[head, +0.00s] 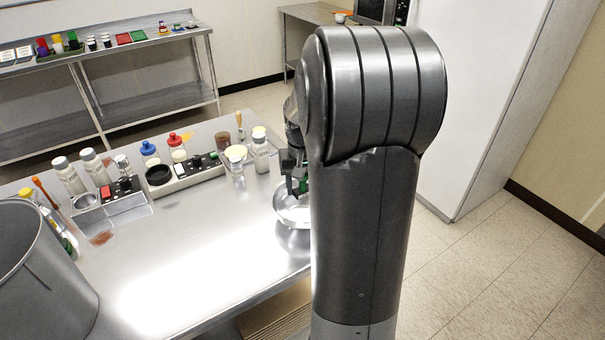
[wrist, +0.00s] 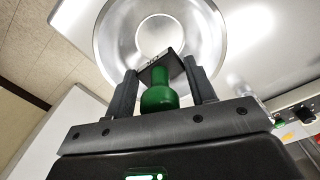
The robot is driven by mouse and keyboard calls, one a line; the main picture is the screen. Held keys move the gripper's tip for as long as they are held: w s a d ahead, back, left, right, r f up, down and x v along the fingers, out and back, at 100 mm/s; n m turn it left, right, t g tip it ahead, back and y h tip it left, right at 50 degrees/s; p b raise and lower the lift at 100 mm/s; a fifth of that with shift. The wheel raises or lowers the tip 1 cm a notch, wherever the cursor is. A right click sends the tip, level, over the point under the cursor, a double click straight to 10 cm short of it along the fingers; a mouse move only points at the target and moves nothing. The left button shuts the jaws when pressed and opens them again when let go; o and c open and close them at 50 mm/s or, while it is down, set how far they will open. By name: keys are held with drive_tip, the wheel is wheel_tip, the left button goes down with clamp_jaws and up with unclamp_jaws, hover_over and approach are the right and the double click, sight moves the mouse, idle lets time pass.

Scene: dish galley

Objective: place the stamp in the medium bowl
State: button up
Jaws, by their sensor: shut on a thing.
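My gripper (wrist: 160,95) is shut on the stamp (wrist: 158,98) in the wrist view. The stamp has a green handle and a dark flat square base. A round metal bowl (wrist: 112,45) lies beyond the stamp in the wrist view, with the stamp's base seen over its near part. In the head view the bowl (head: 291,214) stands near the table's right edge, partly hidden by my arm. My gripper (head: 292,184) shows just above it, small and dark. I cannot tell the exact height of the stamp over the bowl.
Bottles and shakers (head: 262,152) stand behind the bowl on the metal table (head: 190,250). A tray (head: 125,208) and a large pot (head: 40,280) are at the left. The table's middle is clear. A shelf table (head: 110,55) stands at the back.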

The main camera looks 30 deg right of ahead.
sight(303, 189)
drive_tip(key=shift+f, duration=1.8)
drive_tip(key=o, duration=1.1)
drive_tip(key=shift+c, duration=0.2)
drive_tip(key=shift+r, duration=0.1)
wheel_tip(303, 189, up, 6)
drive_tip(key=shift+r, duration=0.45)
